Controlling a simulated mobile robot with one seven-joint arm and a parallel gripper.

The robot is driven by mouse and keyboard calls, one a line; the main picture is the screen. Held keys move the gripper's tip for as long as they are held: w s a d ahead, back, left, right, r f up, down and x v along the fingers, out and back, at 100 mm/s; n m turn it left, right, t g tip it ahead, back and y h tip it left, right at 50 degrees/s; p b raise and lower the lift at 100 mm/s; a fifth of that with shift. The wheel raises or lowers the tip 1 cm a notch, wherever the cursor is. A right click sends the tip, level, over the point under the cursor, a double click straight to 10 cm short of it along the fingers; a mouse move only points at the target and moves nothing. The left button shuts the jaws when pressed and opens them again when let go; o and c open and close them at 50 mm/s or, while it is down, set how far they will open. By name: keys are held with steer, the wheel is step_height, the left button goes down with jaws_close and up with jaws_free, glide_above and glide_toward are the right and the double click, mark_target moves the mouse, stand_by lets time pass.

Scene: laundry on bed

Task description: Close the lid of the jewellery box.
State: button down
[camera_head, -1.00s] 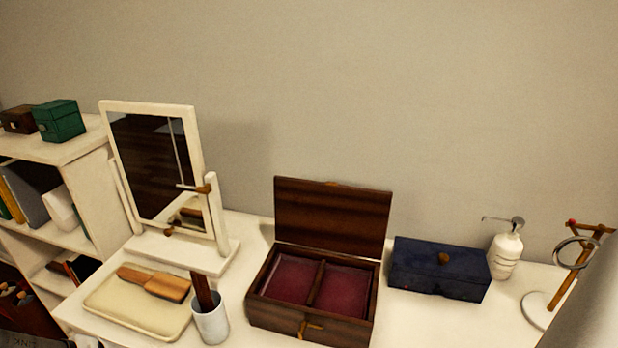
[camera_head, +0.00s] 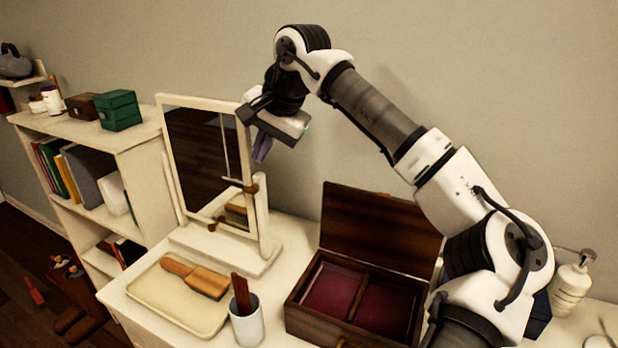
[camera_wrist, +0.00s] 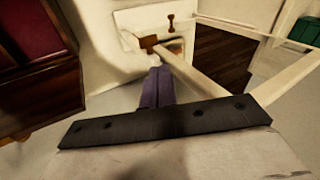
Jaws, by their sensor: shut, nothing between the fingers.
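The jewellery box (camera_head: 312,318) is dark brown wood with two red-lined compartments, and stands on the white dresser top. Its lid (camera_head: 378,228) is open, standing up and leaning slightly back at the rear. My gripper (camera_head: 262,150) is in the air in front of the mirror, above and to the left of the lid, touching neither box nor lid. It is shut and empty. In the wrist view the fingers (camera_wrist: 156,88) show as purple-grey tips close together, and part of the box (camera_wrist: 40,90) shows at the left edge. My arm hides the box's right side.
A white-framed mirror (camera_head: 262,208) stands left of the box. A cream tray (camera_head: 150,298) with a wooden brush (camera_head: 196,277) and a white cup (camera_head: 247,326) are in front of it. A dark blue box (camera_head: 540,312) and a white dispenser (camera_head: 571,284) stand right, partly behind my arm.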

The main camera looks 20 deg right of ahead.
steer(key=s+d+r+m+g+h, duration=0.1)
steer(key=s+d+h, duration=0.3)
steer(key=d, duration=0.7)
steer(key=s+d+r+m+g+h, duration=0.1)
steer(key=s+d+g+h, duration=0.1)
steer(key=s+d, duration=0.75)
steer(key=w+d+f+p, duration=0.2)
steer(key=w+d+f, duration=0.25)
steer(key=f, duration=0.55)
steer(key=s+a+p, duration=0.1)
steer(key=s+a, duration=0.1)
steer(key=a, duration=0.1)
steer(key=shift+s+a+r+p, duration=0.15)
steer(key=shift+r+p, duration=0.2)
steer(key=shift+p, duration=0.05)
steer(key=shift+y, duration=0.3)
steer(key=shift+s+f+t+b, duration=0.15)
steer(key=shift+t+b, duration=0.25)
steer(key=shift+b, duration=0.25)
